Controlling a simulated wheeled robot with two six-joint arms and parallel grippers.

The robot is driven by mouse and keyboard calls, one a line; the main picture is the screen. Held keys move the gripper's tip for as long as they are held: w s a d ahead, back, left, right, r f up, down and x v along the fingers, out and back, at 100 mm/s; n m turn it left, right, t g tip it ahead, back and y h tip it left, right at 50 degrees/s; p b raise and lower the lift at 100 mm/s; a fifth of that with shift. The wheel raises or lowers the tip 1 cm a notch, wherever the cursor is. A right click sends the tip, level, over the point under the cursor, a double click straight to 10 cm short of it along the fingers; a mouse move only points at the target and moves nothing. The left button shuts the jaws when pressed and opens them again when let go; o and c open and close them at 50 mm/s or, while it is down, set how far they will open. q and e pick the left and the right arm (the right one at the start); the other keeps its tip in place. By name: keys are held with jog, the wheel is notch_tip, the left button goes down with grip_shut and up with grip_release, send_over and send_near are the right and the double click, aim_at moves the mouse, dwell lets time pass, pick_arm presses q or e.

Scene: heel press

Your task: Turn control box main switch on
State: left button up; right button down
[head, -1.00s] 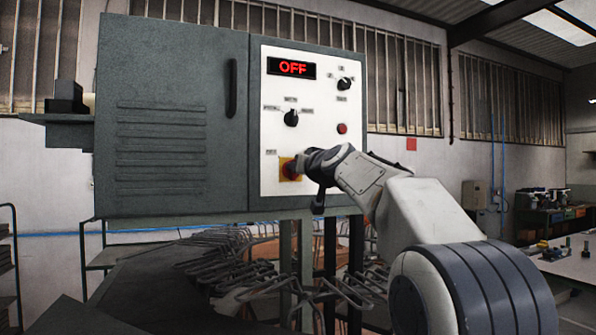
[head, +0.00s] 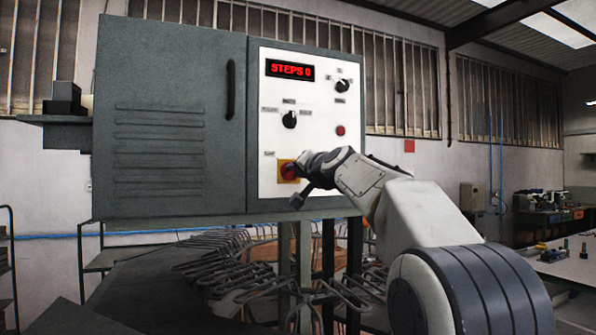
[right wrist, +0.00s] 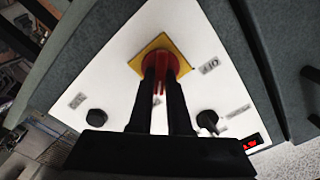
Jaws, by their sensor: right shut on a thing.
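The control box (head: 170,120) is a dark grey cabinet with a white panel (head: 262,130). Its display (head: 289,69) reads "STEPS 0" in red. The main switch (head: 287,171) is a red knob on a yellow square plate at the panel's lower left. In the right wrist view the red knob (right wrist: 158,62) sits between my fingertips, partly hidden by them. My right gripper (head: 301,170) is shut on the knob; it also shows in the right wrist view (right wrist: 160,82). My left gripper is not in view.
Two black selector knobs (head: 290,119) (head: 342,86) and a red button (head: 340,131) are on the same panel. Below the box is a dark round table with wire racks (head: 250,280). A workbench (head: 570,262) stands at the far right.

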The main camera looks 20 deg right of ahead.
jog(key=shift+f, duration=0.1)
dwell(0.3)
jog(key=c, duration=0.9)
grip_release()
jog(key=shift+o, duration=0.2)
jog(key=s+b, duration=0.5)
jog(key=s, duration=0.5)
jog(key=shift+s+d, duration=0.2)
jog(key=shift+s, duration=0.05)
